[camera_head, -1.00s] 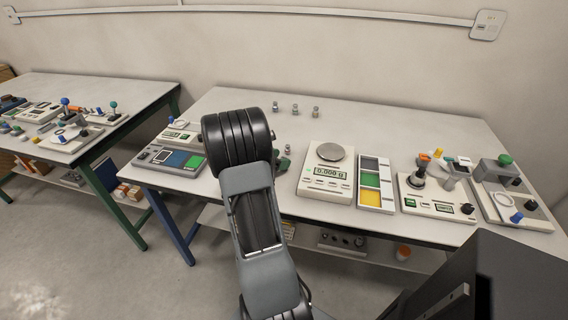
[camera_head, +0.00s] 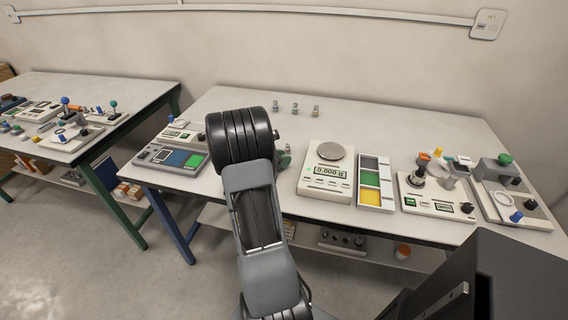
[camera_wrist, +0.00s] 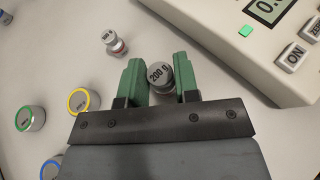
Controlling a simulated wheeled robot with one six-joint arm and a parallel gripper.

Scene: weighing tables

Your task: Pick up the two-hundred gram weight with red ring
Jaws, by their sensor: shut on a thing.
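A grey weight marked 200 g (camera_wrist: 158,76) stands between the green fingers of my gripper (camera_wrist: 160,84) in the wrist view. The gripper is shut on it. Its ring colour cannot be made out, and I cannot tell whether it is off the table. In the head view my arm hides this weight, and only a bit of green finger (camera_head: 283,160) shows. A smaller weight with red on it (camera_wrist: 115,42) stands apart, beyond the left finger. Weights with a yellow ring (camera_wrist: 83,101), a green ring (camera_wrist: 30,118) and a blue ring (camera_wrist: 50,170) stand to the left.
A balance (camera_head: 312,184) reading 0.000 g stands just right of the gripper. A tray with coloured compartments (camera_head: 388,172) and more instruments (camera_head: 436,208) lie further right. Several small weights (camera_head: 295,108) stand at the back. The table (camera_head: 370,125) is clear behind the balance.

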